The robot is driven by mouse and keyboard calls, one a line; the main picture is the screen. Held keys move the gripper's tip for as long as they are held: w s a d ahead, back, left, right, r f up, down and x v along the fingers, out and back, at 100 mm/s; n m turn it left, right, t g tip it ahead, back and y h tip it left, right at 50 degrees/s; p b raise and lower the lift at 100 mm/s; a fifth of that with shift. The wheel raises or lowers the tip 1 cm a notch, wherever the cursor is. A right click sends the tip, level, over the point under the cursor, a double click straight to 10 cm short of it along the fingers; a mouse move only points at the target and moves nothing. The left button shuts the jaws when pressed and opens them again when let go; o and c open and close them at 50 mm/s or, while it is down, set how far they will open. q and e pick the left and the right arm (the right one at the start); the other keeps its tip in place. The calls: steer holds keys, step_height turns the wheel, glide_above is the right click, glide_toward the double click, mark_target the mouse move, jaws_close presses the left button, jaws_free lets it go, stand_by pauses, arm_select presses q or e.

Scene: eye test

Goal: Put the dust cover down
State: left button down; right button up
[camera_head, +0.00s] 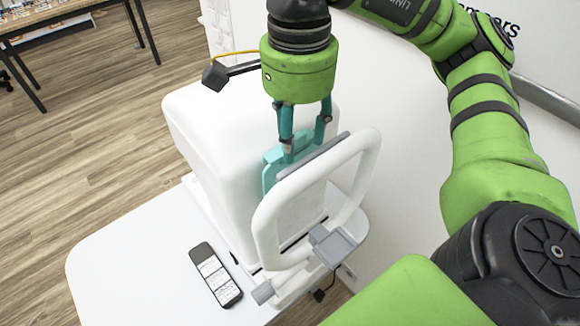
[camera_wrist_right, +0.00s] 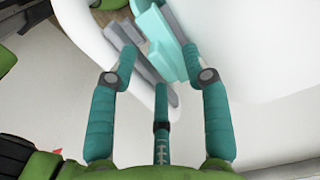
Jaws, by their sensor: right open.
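A turquoise piece (camera_head: 271,166), seemingly the dust cover, stands upright against the front face of a white rounded machine (camera_head: 210,125). In the right wrist view the turquoise piece (camera_wrist_right: 167,45) lies just beyond the fingertips, nearer the right-hand finger. My right gripper (camera_head: 304,146) points down between the machine and a white loop frame (camera_head: 368,160). It is open, with its fingers (camera_wrist_right: 160,58) apart. I cannot tell whether a finger touches the turquoise piece, whose lower part is hidden by the frame. My left gripper is not in view.
The loop frame with its grey pad (camera_head: 313,156) and grey rest (camera_head: 333,243) stands close to the gripper. A dark handset (camera_head: 215,275) lies on the white table (camera_head: 125,255). The table's left part is clear. A white wall stands behind at right.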

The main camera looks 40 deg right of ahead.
jaws_close()
